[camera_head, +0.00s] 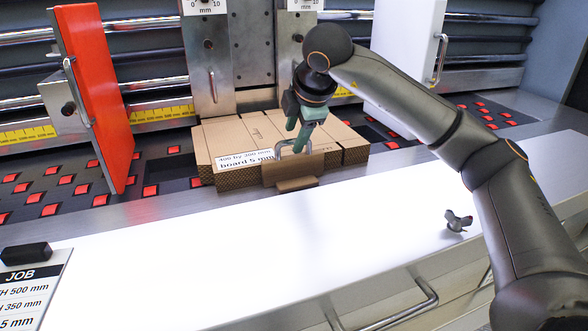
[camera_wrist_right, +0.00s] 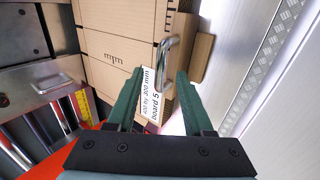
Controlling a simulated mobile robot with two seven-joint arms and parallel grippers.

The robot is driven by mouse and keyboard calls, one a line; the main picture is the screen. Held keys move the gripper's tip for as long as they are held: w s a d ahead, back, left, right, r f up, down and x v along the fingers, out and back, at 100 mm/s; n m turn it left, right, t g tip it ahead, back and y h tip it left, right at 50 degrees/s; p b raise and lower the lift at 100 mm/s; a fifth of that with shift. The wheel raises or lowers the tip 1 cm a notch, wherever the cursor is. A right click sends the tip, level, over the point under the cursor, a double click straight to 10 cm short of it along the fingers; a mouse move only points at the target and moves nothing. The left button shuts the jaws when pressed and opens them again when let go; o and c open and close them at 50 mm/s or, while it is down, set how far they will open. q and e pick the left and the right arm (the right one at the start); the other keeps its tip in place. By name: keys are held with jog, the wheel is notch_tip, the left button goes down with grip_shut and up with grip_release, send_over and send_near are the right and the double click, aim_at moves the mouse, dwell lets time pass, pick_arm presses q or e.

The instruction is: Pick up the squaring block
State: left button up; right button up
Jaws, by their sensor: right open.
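The squaring block appears to be the brown block (camera_head: 286,174) with a metal bow handle (camera_head: 281,149), standing against the front of the stack of cardboard blanks (camera_head: 225,139). My right gripper (camera_head: 299,143) is open, its green fingers pointing down at the handle from above. In the right wrist view the handle (camera_wrist_right: 170,62) lies just beyond and between the two fingertips (camera_wrist_right: 160,82). I cannot tell whether the fingers touch it. The block's brown face (camera_wrist_right: 196,58) shows beside the handle. My left gripper is not in view.
A red guide panel (camera_head: 92,95) with a handle stands at the left, a white panel (camera_head: 408,45) at the right behind my arm. A wing nut (camera_head: 458,221) lies on the bright front table (camera_head: 220,255), which is otherwise largely clear. A job card (camera_head: 30,290) is at lower left.

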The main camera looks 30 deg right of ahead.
jog(key=shift+w+d+f, duration=0.1)
jog(key=shift+w+f, duration=0.25)
jog(key=shift+f, duration=0.25)
jog(key=shift+w+f, duration=0.15)
jog(key=shift+f, duration=0.05)
jog(key=c, duration=0.5)
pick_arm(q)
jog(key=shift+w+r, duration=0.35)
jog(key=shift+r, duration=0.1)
pick_arm(e)
grip_shut()
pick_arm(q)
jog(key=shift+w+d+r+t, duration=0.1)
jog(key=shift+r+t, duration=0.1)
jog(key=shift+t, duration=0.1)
